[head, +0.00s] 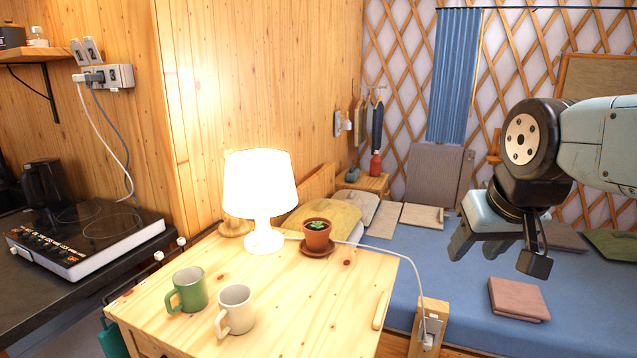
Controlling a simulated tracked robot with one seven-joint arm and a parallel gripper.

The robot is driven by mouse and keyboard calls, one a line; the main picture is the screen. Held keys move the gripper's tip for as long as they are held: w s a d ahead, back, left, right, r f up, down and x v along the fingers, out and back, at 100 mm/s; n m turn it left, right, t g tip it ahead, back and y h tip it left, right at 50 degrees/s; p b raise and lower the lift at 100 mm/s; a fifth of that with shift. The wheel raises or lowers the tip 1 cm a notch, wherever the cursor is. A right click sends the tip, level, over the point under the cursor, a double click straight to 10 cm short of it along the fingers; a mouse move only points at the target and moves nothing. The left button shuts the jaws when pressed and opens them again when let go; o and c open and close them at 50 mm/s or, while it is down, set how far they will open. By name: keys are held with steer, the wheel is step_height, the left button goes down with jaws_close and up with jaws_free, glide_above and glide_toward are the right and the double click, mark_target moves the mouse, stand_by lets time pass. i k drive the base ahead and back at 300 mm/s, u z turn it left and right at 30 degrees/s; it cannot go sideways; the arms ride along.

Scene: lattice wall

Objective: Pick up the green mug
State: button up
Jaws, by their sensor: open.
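The green mug (188,290) stands upright on the wooden table (330,310), near its left side, with its handle toward the left. A cream mug (236,309) stands close to its right and a little nearer to me. My gripper (497,254) is open and empty at the right, above the blue bed. It is well to the right of the green mug and higher in the picture. The mug's inside is only partly visible.
A lit white lamp (260,195) stands behind the mugs. A potted plant (318,236) on a saucer is right of it. A white cable crosses the table's right side. A hotplate (85,235) is at left. The table's front middle is clear.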

mark_target(189, 283)
steer(key=u, duration=1)
steer(key=k, duration=0.95)
steer(key=u, duration=0.3)
steer(key=i, duration=1)
steer(key=z, duration=0.05)
